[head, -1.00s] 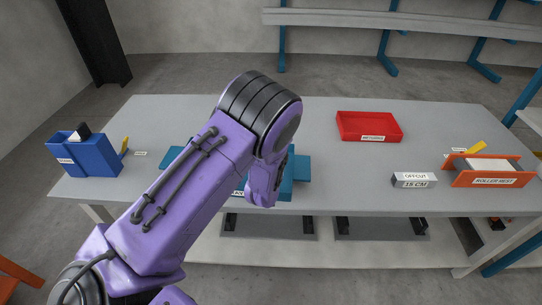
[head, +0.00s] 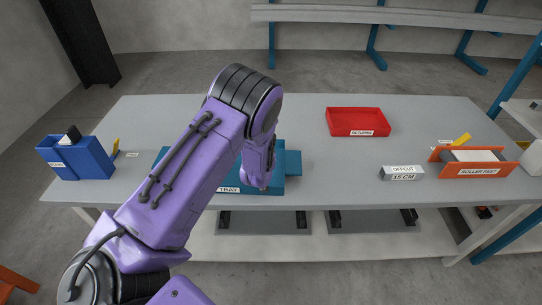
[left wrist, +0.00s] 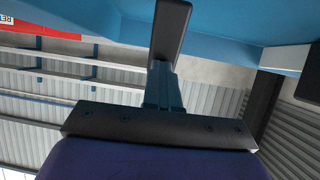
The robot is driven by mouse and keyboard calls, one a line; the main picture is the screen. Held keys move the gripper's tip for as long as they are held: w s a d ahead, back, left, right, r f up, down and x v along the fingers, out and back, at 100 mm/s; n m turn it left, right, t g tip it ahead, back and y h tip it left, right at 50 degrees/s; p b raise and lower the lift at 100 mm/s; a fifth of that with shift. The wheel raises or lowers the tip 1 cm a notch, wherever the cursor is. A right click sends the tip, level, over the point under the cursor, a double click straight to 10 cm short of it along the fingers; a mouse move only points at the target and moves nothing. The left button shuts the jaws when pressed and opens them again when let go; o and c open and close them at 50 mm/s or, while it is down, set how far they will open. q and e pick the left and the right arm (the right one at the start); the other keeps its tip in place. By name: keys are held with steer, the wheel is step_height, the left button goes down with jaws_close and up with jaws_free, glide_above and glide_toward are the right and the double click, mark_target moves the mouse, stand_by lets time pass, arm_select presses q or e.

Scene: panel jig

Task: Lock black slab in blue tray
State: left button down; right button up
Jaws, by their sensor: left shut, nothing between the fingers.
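The blue tray (head: 291,165) lies at the table's front edge, its label partly covered by my purple left arm. Blue surfaces, probably the tray (left wrist: 225,50), fill the top of the left wrist view. My left gripper (left wrist: 168,45) is shut and empty there, with its dark fingers together against the blue. In the head view its fingers are hidden behind my arm, over the tray. I cannot make out the black slab for certain. A dark piece at the right edge of the left wrist view is too cropped to identify. My right gripper is not in view.
A blue bin (head: 85,160) with a black and a white piece stands at the left. A red box (head: 357,122) lies at the back. A grey offcut block (head: 402,173) and an orange roller rest (head: 480,168) stand at the right. The table between tray and offcut is clear.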

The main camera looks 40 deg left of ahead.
arm_select(q)
steer(key=shift+a+f, duration=0.15)
steer(key=shift+a, duration=0.05)
steer(key=shift+s, duration=0.2)
steer(key=shift+s+d+f, duration=0.1)
steer(key=shift+s+d, duration=0.05)
steer(key=shift+d, duration=0.05)
steer(key=shift+s+d+p, duration=0.2)
steer(key=shift+s+p, duration=0.05)
steer(key=shift+p, duration=0.05)
steer(key=shift+s+d, duration=0.1)
steer(key=shift+d, duration=0.1)
steer(key=r+v, duration=0.1)
steer(key=v, duration=1.2)
